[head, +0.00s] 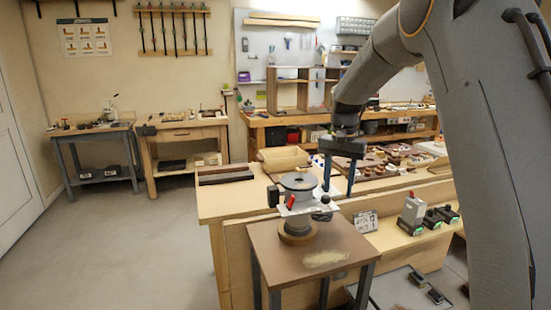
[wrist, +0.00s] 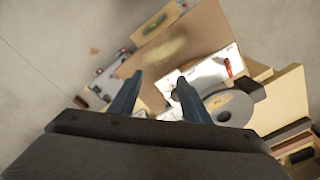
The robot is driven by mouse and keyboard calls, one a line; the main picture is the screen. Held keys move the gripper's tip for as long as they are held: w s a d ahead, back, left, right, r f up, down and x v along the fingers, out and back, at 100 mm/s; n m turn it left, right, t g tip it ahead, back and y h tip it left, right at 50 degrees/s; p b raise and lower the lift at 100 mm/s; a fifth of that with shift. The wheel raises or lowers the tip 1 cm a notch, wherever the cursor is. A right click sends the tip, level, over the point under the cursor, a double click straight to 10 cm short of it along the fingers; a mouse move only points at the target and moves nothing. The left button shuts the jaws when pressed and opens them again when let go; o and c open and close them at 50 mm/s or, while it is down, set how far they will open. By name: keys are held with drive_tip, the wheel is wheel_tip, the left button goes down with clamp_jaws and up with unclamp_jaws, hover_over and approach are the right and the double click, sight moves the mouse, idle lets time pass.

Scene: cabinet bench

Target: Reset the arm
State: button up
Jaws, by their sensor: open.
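My arm reaches in from the right in the head view. My gripper (head: 338,174) points down beside a router-like tool (head: 298,183) with a round dark top and a red handle, on a small brown-topped stand. The two blue fingers are apart with nothing between them. In the wrist view the gripper (wrist: 158,84) is also open and empty. The tool's grey disc and white plate (wrist: 207,75) lie to its right and below the fingers.
The small stand's brown top (head: 345,245) is in front, with a wooden bench (head: 222,202) behind it. Battery-like items (head: 412,212) stand on a ledge to the right. Two benches (head: 182,130) line the back left. Floor (head: 150,255) at left is clear.

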drive_tip(key=s+f+n, duration=0.2)
drive_tip(key=s+f, duration=0.1)
drive_tip(key=s, duration=0.8)
drive_tip(key=s+f+n, duration=0.1)
drive_tip(key=s+f, duration=0.3)
drive_tip(key=s, duration=0.7)
drive_tip(key=s+f+n, duration=0.2)
drive_tip(key=s+f, duration=0.1)
drive_tip(key=s, duration=0.7)
drive_tip(key=shift+s+d+f+n+t, duration=0.3)
drive_tip(key=shift+s, duration=0.1)
